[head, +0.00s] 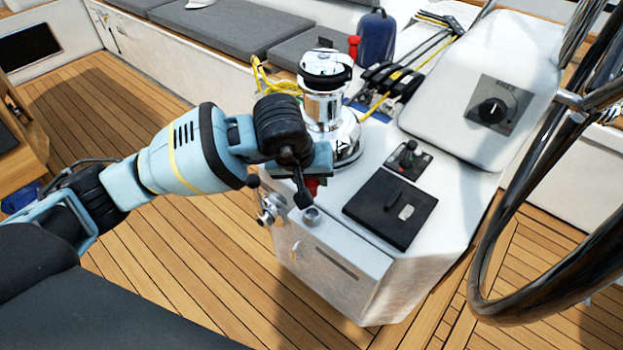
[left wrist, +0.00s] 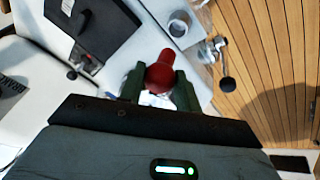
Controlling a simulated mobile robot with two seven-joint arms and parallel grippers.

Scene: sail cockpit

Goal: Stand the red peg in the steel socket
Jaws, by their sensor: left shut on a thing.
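The red peg (left wrist: 160,72) is between the two fingers of my left gripper (left wrist: 158,86), which is shut on it. In the head view only a small part of the red peg (head: 313,187) shows below my left gripper (head: 306,174); the wrist hides the rest. The steel socket (head: 311,215) is a short round cup on the near edge of the white console top. It also shows in the left wrist view (left wrist: 180,23), just beyond the peg and apart from it. The peg is beside the socket, not in it. My right gripper is not in view.
A chrome winch (head: 325,105) stands on the console right behind my gripper. A black hatch (head: 391,212) and a small joystick panel (head: 409,158) lie to the right. A steering wheel (head: 480,270) is at the far right. A lever valve (head: 268,208) sticks out on the console's left side.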

